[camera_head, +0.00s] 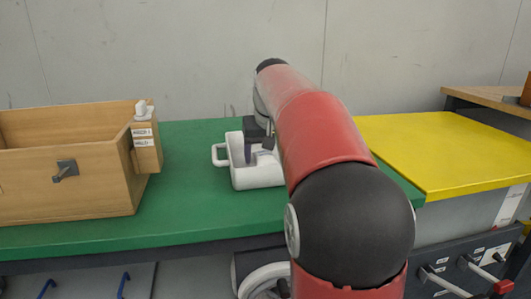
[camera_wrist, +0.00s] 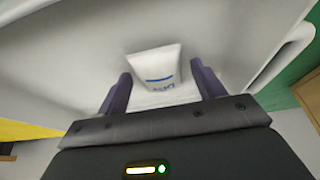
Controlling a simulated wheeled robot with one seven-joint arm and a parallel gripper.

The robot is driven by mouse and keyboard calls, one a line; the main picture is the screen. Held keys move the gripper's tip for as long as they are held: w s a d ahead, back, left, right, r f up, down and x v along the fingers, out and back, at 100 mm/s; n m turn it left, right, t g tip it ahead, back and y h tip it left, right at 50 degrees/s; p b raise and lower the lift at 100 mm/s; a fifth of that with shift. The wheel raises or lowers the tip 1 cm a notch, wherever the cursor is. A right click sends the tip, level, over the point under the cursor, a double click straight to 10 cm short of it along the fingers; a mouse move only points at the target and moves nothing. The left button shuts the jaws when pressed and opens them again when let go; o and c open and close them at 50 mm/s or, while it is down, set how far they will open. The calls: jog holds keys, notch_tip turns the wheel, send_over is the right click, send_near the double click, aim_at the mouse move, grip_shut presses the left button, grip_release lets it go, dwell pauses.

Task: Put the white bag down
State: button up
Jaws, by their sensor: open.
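The white bag (camera_wrist: 154,62), with blue print on it, lies inside the white bin in the wrist view. It shows between and just beyond the two dark fingers of my gripper (camera_wrist: 160,70). The fingers are apart, and I cannot tell whether either one touches the bag. In the head view my gripper (camera_head: 259,147) reaches down into the white bin (camera_head: 255,178), which stands on the green table. The bag is hidden there by the bin wall and my arm.
A wooden box (camera_head: 70,195) stands on the green table (camera_head: 185,218) at the left, with a small labelled holder (camera_head: 146,145) on its right side. A yellow table (camera_head: 440,150) at the right is clear. A grey wall (camera_head: 180,50) is behind.

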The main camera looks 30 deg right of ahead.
jog(key=shift+r, duration=0.1)
jog(key=shift+s+r, duration=0.1)
jog(key=shift+r, duration=0.25)
jog(key=p+v, duration=0.3)
jog(key=v, duration=0.8)
jog(key=shift+s, duration=0.2)
jog(key=shift+a+r, duration=0.1)
jog(key=shift+n+t+y, duration=0.4)
jog(key=shift+n+t, duration=0.1)
jog(key=shift+n, duration=0.3)
jog(key=s+a+f+p, duration=0.1)
jog(key=s+a+f, duration=0.1)
jog(key=s+a, duration=0.1)
jog(key=s+a+f+p, duration=0.1)
jog(key=s+a+f, duration=0.1)
jog(key=s+a, duration=0.1)
jog(key=s+a+f+p, duration=0.1)
jog(key=s+a+f, duration=0.1)
jog(key=s+a, duration=0.2)
jog(key=shift+s+f, duration=0.35)
jog(key=shift+s, duration=0.45)
jog(key=s+a+f+n+p, duration=0.1)
jog(key=s+a+f, duration=0.3)
jog(key=s+f, duration=0.6)
jog(key=shift+a+f+p, duration=0.25)
jog(key=shift+f+p, duration=0.15)
jog(key=shift+f, duration=0.2)
